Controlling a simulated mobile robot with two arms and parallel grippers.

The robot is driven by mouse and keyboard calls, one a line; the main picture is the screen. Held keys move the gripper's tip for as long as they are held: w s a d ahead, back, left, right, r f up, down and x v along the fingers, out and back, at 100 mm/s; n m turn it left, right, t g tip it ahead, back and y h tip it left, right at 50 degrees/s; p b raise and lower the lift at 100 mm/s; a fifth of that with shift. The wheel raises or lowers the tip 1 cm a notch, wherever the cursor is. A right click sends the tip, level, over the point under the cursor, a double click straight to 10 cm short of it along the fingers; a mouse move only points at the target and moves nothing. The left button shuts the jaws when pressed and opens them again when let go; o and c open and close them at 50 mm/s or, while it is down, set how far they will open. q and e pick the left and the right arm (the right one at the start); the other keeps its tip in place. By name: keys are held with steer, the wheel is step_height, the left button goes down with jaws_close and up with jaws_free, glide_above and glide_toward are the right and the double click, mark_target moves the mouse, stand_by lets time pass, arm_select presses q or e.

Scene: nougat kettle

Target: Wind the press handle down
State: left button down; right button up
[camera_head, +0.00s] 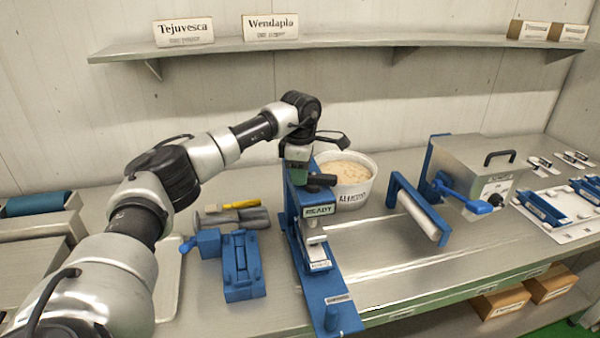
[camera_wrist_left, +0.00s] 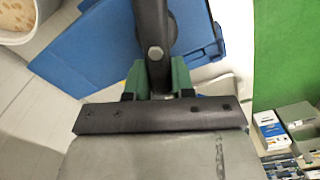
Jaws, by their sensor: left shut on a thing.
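The blue press (camera_head: 291,215) stands at the middle of the bench, with a READY sign (camera_head: 319,210) on it and a long blue base reaching toward the front edge. My left gripper (camera_head: 298,164) is at the top of the press. In the left wrist view its green fingers (camera_wrist_left: 157,78) are shut on the dark press handle (camera_wrist_left: 154,25), a bar with a round bolt head. The handle's full length and angle are partly hidden by the gripper in the head view. My right gripper is not in view.
A white tub (camera_head: 366,185) of pale mix stands just right of the press. A blue-framed roller (camera_head: 430,215) and a steel box with a crank (camera_head: 480,165) are farther right. A blue fixture (camera_head: 243,270) lies to the left. A shelf (camera_head: 340,40) runs above.

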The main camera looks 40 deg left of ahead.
arm_select(q)
steer(key=m, duration=0.1)
steer(key=w+m, duration=0.1)
steer(key=m, duration=0.1)
steer(key=m+p, duration=0.1)
steer(key=m, duration=0.1)
steer(key=shift+w+a+r, duration=0.1)
steer(key=shift+w+a, duration=0.05)
steer(key=shift+w, duration=0.15)
steer(key=shift+m, duration=0.4)
steer(key=c, duration=1)
jaws_free()
steer(key=shift+o, duration=0.2)
step_height(320, 180, up, 11)
steer(key=b, duration=0.2)
steer(key=shift+b, duration=0.35)
